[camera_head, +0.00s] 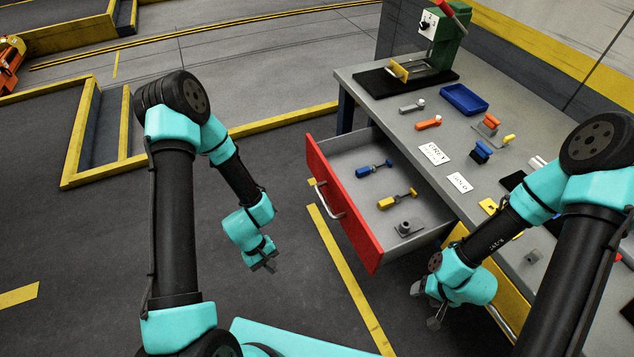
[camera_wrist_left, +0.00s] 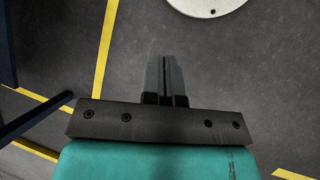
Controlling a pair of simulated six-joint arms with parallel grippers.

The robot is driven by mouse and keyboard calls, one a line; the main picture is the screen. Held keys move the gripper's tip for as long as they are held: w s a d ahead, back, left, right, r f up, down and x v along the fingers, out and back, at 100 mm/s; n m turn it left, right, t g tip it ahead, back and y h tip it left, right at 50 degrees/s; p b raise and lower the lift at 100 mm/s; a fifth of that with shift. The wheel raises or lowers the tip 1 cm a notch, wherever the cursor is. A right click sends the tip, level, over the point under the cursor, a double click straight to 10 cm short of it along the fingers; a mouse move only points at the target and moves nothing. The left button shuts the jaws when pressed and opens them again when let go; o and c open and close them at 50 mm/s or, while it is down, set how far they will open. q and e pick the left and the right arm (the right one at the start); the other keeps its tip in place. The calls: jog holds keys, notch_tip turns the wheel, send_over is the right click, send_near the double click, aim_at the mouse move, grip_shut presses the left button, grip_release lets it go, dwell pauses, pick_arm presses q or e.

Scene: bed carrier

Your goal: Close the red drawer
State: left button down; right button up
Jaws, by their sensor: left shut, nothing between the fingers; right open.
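The red drawer (camera_head: 345,205) is pulled out from the left side of the grey workbench, with a silver handle (camera_head: 328,201) on its red front. Inside it lie a blue tool (camera_head: 373,169), a yellow tool (camera_head: 397,199) and a small grey part (camera_head: 404,228). My left gripper (camera_head: 264,266) is shut and empty, hanging left of the drawer front and apart from it. In the left wrist view its fingers (camera_wrist_left: 164,78) are together above the floor. My right gripper (camera_head: 428,305) is open, low beside the bench, to the right of and below the drawer.
The workbench top (camera_head: 385,118) carries a green press (camera_head: 447,38), a blue tray (camera_head: 464,99), white labels (camera_head: 434,153) and several small parts. A yellow drawer front (camera_head: 503,290) is below the bench top near my right arm. The floor left of the drawer is free.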

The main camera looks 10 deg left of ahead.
aim_at(322, 179)
pick_arm(q)
jog(key=w+d+r+n+t+h, duration=0.2)
jog(key=w+n+t+h, duration=0.2)
jog(key=w+n+h, duration=0.5)
jog(key=w+a+r+n+t, duration=0.2)
jog(key=w+a+n+t, duration=0.1)
jog(key=w, duration=0.4)
jog(key=w+a+r+n+t, duration=0.2)
jog(key=w+a+n+t, duration=0.1)
jog(key=w+t, duration=0.3)
jog(key=shift+w+a+r+n, duration=0.35)
jog(key=shift+w+n, duration=0.1)
jog(key=shift+n, duration=0.25)
jog(key=shift+d, duration=0.1)
jog(key=x, duration=1.3)
jog(key=shift+w+d+f, duration=0.15)
jog(key=shift+w, duration=0.25)
jog(key=shift+w+d, duration=0.1)
jog(key=shift+d, duration=0.05)
